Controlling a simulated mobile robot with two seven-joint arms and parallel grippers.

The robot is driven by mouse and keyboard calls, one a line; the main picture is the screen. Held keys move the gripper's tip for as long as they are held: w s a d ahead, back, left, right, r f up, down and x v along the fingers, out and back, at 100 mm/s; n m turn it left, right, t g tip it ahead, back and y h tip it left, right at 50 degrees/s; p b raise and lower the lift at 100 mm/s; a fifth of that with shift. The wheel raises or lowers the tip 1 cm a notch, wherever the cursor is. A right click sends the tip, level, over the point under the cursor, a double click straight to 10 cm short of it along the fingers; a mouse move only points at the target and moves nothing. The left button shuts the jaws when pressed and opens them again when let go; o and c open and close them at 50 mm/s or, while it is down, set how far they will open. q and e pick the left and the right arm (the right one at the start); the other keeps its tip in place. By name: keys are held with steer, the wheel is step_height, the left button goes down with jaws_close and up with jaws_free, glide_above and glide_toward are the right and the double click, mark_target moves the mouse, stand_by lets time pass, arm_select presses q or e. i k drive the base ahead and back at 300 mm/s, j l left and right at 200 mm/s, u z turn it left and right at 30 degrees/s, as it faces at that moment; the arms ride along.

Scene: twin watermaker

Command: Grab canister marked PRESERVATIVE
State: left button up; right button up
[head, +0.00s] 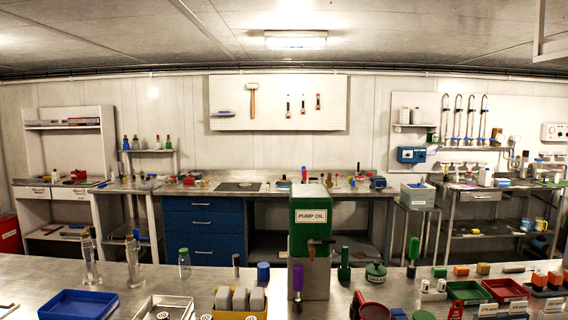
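No canister with a readable PRESERVATIVE label shows in the head view. A large green container (310,199) with a white PUMP OIL label stands upright on a grey block at the middle of the near bench. Small bottles on the back shelves and benches are too far away for any label to be read. Neither of my grippers is in view.
The near metal bench (225,277) is crowded. A blue tray (78,308), a yellow bin (240,311), a green tray (468,292) and a red tray (505,289) stand along its front. The back workbench (240,187) holds small items.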

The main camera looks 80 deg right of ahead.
mark_target(485, 175)
steer(key=z, duration=3.05)
steer(key=i+l+z, duration=0.1)
steer(key=l+z, duration=0.15)
steer(key=l, duration=0.2)
steer(key=i+l+z, duration=0.15)
steer(key=l+z, duration=0.15)
steer(key=l, duration=0.15)
steer(key=i+l+z, duration=0.25)
steer(key=l, duration=0.15)
steer(key=i+l+z, duration=0.15)
steer(key=l+z, duration=0.15)
steer(key=i+l+z, duration=0.35)
steer(key=z, duration=0.15)
steer(key=i+l+z, duration=0.25)
steer(key=i+z, duration=0.2)
steer(key=i+l+z, duration=0.25)
steer(key=i, duration=0.4)
steer(key=i+j+z, duration=0.1)
steer(key=i+z, duration=0.15)
steer(key=i, duration=0.35)
steer(key=i+l+u, duration=0.15)
steer(key=i, duration=2.7)
